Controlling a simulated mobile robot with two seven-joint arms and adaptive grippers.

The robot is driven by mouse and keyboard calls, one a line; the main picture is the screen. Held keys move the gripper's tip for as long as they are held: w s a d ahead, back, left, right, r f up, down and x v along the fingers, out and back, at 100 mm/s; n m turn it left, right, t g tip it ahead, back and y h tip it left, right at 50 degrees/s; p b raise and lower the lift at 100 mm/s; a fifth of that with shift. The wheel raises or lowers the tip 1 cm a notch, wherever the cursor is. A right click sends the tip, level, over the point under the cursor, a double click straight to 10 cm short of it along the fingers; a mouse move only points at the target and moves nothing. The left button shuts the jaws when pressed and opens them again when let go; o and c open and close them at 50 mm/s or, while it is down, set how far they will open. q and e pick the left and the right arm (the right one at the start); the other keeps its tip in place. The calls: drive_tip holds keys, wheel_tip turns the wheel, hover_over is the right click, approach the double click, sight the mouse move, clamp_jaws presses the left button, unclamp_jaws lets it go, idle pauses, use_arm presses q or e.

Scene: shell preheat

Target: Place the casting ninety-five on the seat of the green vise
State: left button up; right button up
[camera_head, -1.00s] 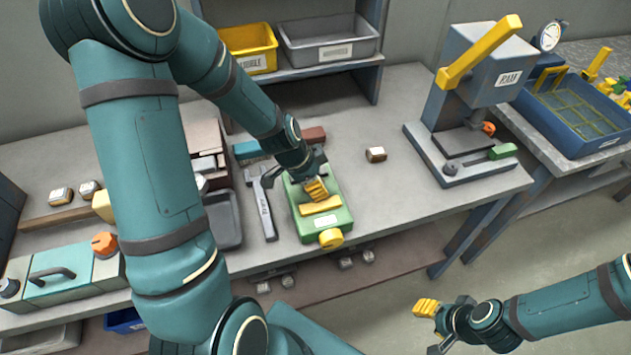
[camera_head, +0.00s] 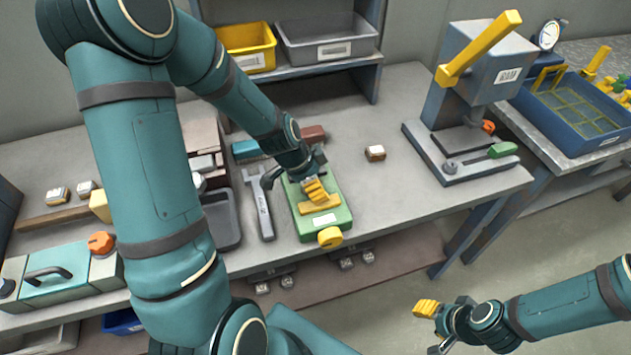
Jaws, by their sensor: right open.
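The green vise (camera_head: 332,220) stands on the bench with a yellow jaw piece and a yellow knob at its front. My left gripper (camera_head: 296,188) is right over the back of the vise, with a yellow finger pad above its seat and a dark finger link spread out to the left. It looks open; the seat under it is hidden. My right gripper (camera_head: 432,325) is open and empty in front of the bench.
A grey wrench (camera_head: 263,212) and a dark tray (camera_head: 222,222) lie left of the vise. A press with a yellow lever (camera_head: 500,75) stands right. Small labelled blocks (camera_head: 58,195) sit far left.

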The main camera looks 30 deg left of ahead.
use_arm(q)
drive_tip(key=shift+s+r+p, duration=0.15)
drive_tip(key=shift+p, duration=0.35)
drive_tip(key=p+v, duration=0.2)
drive_tip(key=v, duration=1)
drive_tip(key=shift+w+r+p, duration=0.25)
drive_tip(key=shift+r+p, duration=0.1)
drive_tip(key=shift+r, duration=0.05)
use_arm(e)
wheel_tip(320, 180, up, 4)
drive_tip(key=shift+w+f, duration=0.15)
drive_tip(key=shift+f, duration=0.05)
